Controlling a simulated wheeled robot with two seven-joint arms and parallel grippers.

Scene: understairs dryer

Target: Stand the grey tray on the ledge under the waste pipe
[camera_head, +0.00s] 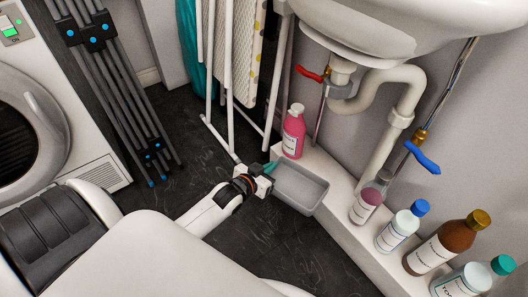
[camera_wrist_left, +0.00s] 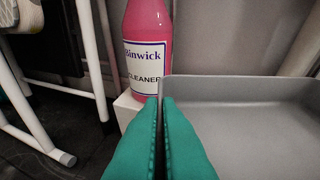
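The grey tray (camera_head: 300,187) is shallow, rectangular and empty. In the head view it overlaps the front edge of the white ledge (camera_head: 335,190), with part of it over the dark floor. I cannot tell whether it touches the ledge. My left gripper (camera_head: 270,168) is shut on the tray's near left wall. In the left wrist view its green fingers (camera_wrist_left: 162,125) pinch that wall, and the tray (camera_wrist_left: 250,120) extends right. The waste pipe (camera_head: 402,100) curves down from the basin, behind and right of the tray. My right gripper is not in view.
A pink cleaner bottle (camera_head: 294,131) stands on the ledge just behind the tray, also in the left wrist view (camera_wrist_left: 146,45). A purple-pink bottle (camera_head: 369,200) and several others stand right. A white-legged airer (camera_head: 228,80) stands left; a dryer (camera_head: 40,120) is far left.

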